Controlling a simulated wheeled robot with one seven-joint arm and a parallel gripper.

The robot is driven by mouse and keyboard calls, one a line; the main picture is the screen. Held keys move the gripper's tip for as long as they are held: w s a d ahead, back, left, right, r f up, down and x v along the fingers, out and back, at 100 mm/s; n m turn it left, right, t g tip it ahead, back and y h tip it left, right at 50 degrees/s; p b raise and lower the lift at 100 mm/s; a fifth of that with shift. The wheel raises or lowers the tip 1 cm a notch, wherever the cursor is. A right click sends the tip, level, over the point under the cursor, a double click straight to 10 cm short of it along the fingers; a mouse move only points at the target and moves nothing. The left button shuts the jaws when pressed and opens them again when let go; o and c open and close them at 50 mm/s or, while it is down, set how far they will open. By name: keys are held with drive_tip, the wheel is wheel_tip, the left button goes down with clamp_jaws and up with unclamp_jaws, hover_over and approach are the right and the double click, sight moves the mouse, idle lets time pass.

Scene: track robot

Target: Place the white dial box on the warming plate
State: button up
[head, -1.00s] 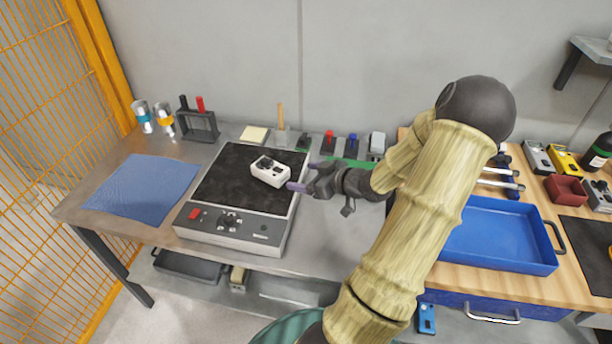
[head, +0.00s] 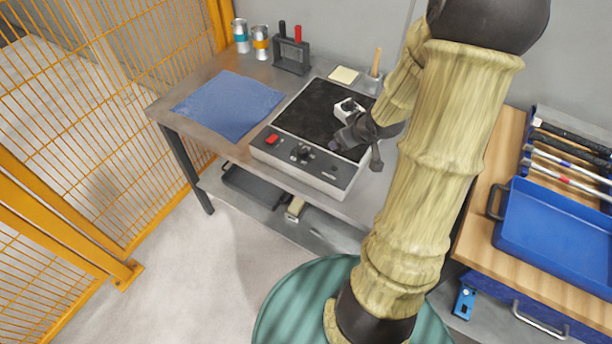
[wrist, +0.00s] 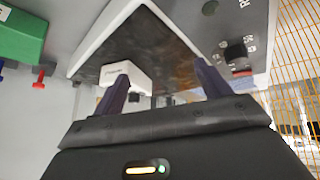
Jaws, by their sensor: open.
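The white dial box (head: 348,107) rests on the black top of the warming plate (head: 303,112), toward its right side. My gripper's dark wrist hides part of it in the head view. In the wrist view the white box (wrist: 126,76) shows on the plate (wrist: 165,50), just beyond my left-hand finger, which overlaps it. My gripper (head: 344,136) is over the right side of the plate, on the near side of the box. Its two purple fingers (wrist: 161,72) are spread apart with nothing held between them.
A blue cloth (head: 228,104) lies left of the plate. A blue tray (head: 555,235) sits on the right bench. Orange mesh fencing (head: 70,130) borders the left.

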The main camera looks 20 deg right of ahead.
drive_tip(key=s+a+r+g, duration=0.1)
drive_tip(key=a, duration=0.1)
drive_tip(key=s+a+r, duration=0.1)
drive_tip(key=s+a, duration=0.1)
drive_tip(key=a, duration=0.1)
drive_tip(key=s+a+m+g, duration=0.1)
drive_tip(key=a, duration=0.2)
drive_tip(key=shift+s+a+r+g+h, duration=0.15)
drive_tip(key=shift+s+r+g+h, duration=0.15)
drive_tip(key=shift+r+h, duration=0.1)
drive_tip(key=s+a+r+m+g+y, duration=0.1)
drive_tip(key=s+a+r, duration=0.1)
drive_tip(key=s+a, duration=0.4)
drive_tip(key=shift+s+a+g, duration=0.35)
drive_tip(key=shift+a+g, duration=0.05)
drive_tip(key=shift+a, duration=0.5)
